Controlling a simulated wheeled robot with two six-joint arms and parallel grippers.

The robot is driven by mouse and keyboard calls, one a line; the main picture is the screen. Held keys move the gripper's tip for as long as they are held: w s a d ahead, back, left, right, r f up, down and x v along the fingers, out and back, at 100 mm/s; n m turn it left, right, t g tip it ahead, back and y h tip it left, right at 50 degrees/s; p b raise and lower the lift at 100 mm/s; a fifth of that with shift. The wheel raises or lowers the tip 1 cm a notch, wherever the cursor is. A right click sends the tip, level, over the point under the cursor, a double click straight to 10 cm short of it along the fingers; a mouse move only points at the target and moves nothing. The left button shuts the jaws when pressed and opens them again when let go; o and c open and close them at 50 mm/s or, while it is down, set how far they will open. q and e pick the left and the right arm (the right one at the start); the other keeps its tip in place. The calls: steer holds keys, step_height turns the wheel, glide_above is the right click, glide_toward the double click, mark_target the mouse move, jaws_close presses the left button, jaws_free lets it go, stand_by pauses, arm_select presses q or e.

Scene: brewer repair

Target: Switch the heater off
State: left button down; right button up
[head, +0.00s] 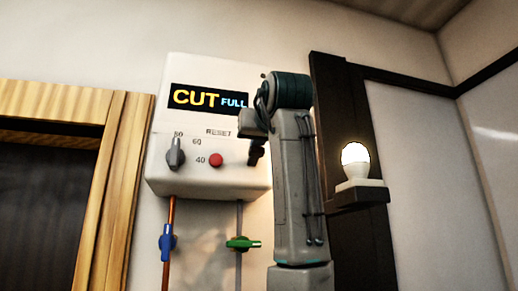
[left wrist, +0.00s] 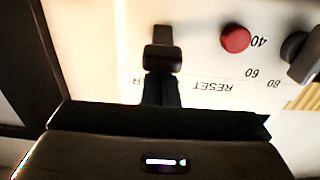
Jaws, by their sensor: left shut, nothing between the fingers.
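The heater (head: 160,150) is a white box on the wall. Its display (head: 208,101) reads "CUT" in yellow and "FULL" in blue. A grey knob (head: 175,153) sits by the 80 mark, and a red button (head: 216,160) is under "RESET". The left wrist view shows the red button (left wrist: 235,38) and knob (left wrist: 305,55) upside down. My left gripper (head: 256,150) is shut and empty at the panel's right side. In the left wrist view a dark switch-like part (left wrist: 162,34) is just beyond my fingertips (left wrist: 161,62); I cannot tell its position or whether they touch. A label beside them is mostly hidden.
A copper pipe with a blue valve handle (head: 167,242) and a grey pipe with a green handle (head: 243,243) run below the heater. A lit bulb (head: 355,155) stands on a dark bracket at right. A wooden frame (head: 115,190) is at left.

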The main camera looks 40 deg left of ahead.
arm_select(q)
steer(key=shift+f+b, duration=0.55)
steer(key=shift+f, duration=0.2)
steer(key=shift+f+b, duration=0.5)
steer(key=shift+f, duration=0.05)
steer(key=shift+r, duration=0.1)
steer(key=shift+s+d+r, duration=0.15)
steer(key=shift+s+d, duration=0.05)
steer(key=shift+d, duration=0.1)
steer(key=shift+r+b+v, duration=0.15)
steer(key=shift+r+v, duration=0.05)
steer(key=shift+v, duration=0.95)
steer(key=shift+r+b+v, duration=0.15)
steer(key=shift+v, duration=0.95)
steer(key=v, duration=0.4)
steer(key=shift+s+d+b, duration=0.25)
steer(key=shift+b, duration=0.15)
